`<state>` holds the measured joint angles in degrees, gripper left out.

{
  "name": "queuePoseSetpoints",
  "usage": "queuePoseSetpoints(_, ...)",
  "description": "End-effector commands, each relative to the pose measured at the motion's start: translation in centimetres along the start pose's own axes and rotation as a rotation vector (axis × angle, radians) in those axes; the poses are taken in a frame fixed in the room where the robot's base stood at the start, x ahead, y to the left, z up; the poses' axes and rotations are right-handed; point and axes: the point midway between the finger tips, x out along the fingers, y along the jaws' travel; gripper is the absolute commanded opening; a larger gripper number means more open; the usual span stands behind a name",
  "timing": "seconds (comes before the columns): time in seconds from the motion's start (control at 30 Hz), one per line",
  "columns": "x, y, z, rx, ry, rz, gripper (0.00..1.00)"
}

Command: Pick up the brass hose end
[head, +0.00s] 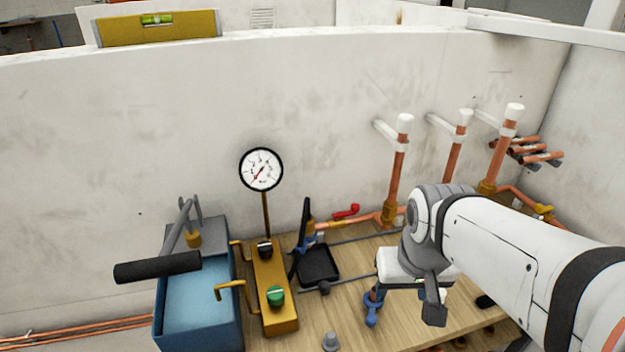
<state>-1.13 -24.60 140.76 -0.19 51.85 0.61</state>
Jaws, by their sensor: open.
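I cannot say for sure which brass piece is the hose end. A bent brass pipe end (233,287) sticks out beside the yellow gauge block (268,290), with another brass elbow behind it. A small brass fitting (310,227) also shows by an upright black part (302,240), partly hidden. My gripper (432,308) is open, pointing down over the right part of the wooden board, apart from these pieces. My arm hides much of the right side, and I see nothing held.
A blue pump tank (198,305) with a black-handled lever (158,267) stands at left. A round gauge (261,169) rises from the block. Copper risers (396,175) stand along the white wall (150,130). A black tray (318,264) and grey cone (330,341) occupy the wooden board (360,335).

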Motion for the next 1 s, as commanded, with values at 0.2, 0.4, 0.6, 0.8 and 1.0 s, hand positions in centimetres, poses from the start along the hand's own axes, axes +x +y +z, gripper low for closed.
queuePoseSetpoints(0.2,-1.6,-2.5,-5.9,-0.038,-0.046,-0.012,0.58)
queuePoseSetpoints(0.4,-1.7,-5.2,-11.4,-0.065,-0.088,-0.019,0.58)
queuePoseSetpoints(0.6,-0.8,-8.4,-16.5,-0.093,-0.132,-0.021,0.58)
queuePoseSetpoints(0.8,1.0,-12.1,-20.6,-0.120,-0.172,-0.020,0.58)
queuePoseSetpoints(1.0,2.9,-14.9,-23.1,-0.138,-0.199,-0.017,0.58)
